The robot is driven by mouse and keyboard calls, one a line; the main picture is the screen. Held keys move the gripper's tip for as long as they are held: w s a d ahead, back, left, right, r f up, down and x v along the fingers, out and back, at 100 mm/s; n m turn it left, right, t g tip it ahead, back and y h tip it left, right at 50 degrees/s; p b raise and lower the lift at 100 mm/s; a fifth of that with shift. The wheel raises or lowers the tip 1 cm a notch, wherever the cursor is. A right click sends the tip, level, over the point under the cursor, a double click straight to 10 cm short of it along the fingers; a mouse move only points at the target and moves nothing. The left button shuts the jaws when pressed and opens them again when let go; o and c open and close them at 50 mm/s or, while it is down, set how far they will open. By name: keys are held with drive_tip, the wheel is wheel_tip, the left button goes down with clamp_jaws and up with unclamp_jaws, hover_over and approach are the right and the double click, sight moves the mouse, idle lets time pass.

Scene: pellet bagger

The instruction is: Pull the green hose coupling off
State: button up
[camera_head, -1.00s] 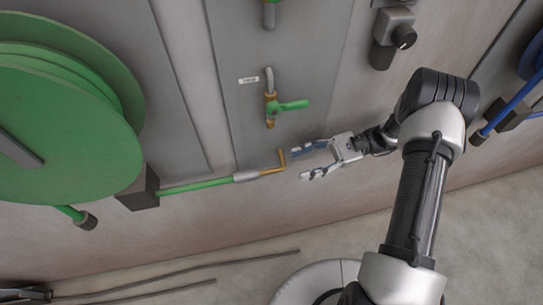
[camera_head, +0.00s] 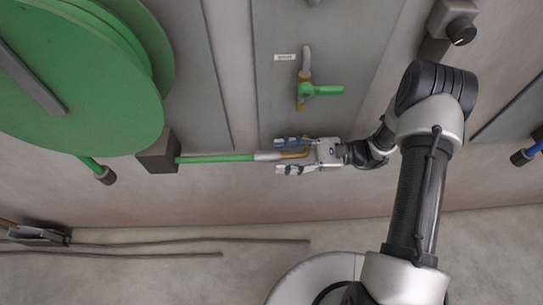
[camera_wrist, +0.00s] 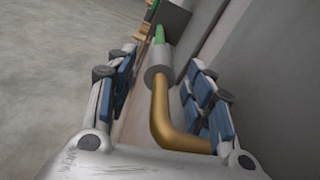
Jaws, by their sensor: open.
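The green hose (camera_head: 215,158) runs level from a dark block and ends in a light grey coupling sleeve (camera_head: 267,156). A brass elbow pipe (camera_head: 296,155) joins the sleeve's right end. In the wrist view, the grey sleeve (camera_wrist: 160,68) lies ahead, with the green hose (camera_wrist: 159,34) beyond it and the brass elbow (camera_wrist: 164,112) nearer. My gripper (camera_head: 279,156) is open, with its fingers on either side of the brass pipe and the near end of the sleeve. In the wrist view, a gap shows between the left finger and the pipe; whether the right finger touches cannot be told.
A large green reel (camera_head: 75,90) stands at the left, by the dark block (camera_head: 158,152). Above my gripper, a brass valve with a green handle (camera_head: 322,90) sits on the grey panel. A black knob (camera_head: 461,31) is at upper right. The floor below is mostly clear, with thin cables.

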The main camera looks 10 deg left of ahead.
sight(272, 157)
drive_tip(key=shift+x, duration=1.9)
drive_tip(key=shift+c, duration=0.5)
clamp_jaws()
